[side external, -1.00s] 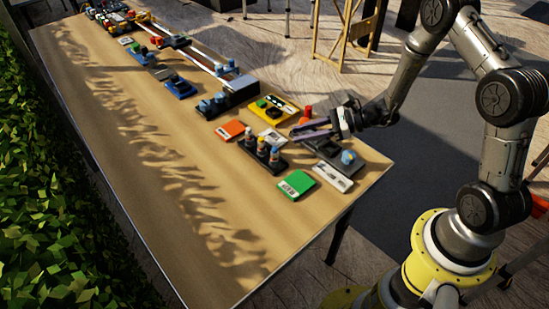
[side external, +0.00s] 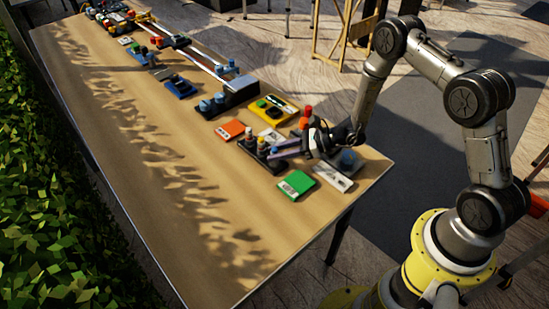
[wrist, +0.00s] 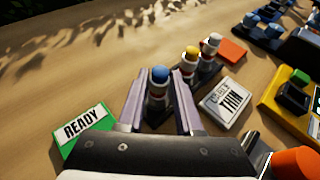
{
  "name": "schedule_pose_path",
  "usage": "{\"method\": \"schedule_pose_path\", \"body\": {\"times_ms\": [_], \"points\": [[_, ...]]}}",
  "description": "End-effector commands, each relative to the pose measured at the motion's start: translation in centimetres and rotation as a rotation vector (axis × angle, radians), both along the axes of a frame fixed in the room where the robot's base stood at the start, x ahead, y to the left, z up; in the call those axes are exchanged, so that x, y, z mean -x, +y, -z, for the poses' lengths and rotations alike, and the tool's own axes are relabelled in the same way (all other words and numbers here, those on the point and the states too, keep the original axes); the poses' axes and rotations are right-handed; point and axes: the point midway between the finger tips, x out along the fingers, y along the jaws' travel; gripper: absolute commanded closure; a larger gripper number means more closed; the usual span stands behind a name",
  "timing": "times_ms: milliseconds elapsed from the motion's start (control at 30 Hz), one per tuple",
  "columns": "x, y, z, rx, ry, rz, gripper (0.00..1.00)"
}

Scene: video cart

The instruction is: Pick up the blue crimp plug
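The blue crimp plug (wrist: 159,75) has a blue cap on a pale banded body and stands upright in the wrist view. A yellow-capped plug (wrist: 191,57) and a white-capped plug (wrist: 211,43) stand in a row behind it in a dark rack (wrist: 208,72). The rack (side external: 250,152) also shows in the side external view. My gripper (wrist: 158,84) is open, with one finger on each side of the blue plug and a narrow gap visible. In the side external view my gripper (side external: 276,150) reaches in low from the right. The plug's lower end is hidden.
A green READY box (wrist: 85,128) lies left of the fingers. A white labelled box (wrist: 226,103) lies to the right, with an orange box (wrist: 233,51) beyond. A red-orange knob (wrist: 295,162) stands close at lower right. The table's left side (side external: 150,200) is clear.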

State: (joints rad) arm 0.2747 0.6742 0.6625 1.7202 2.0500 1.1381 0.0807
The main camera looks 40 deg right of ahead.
Motion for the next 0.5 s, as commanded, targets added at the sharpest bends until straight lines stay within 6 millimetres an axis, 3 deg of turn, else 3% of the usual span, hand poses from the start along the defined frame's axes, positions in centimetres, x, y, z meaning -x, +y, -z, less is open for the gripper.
{"method": "schedule_pose_path", "body": {"times_ms": [200, 500], "points": [[-2.0, 2.2, 1.1, 0.001, 0.002, -0.003, 0.66], [-2.6, 2.7, 1.3, 0.001, 0.001, 0.0, 0.66]]}}
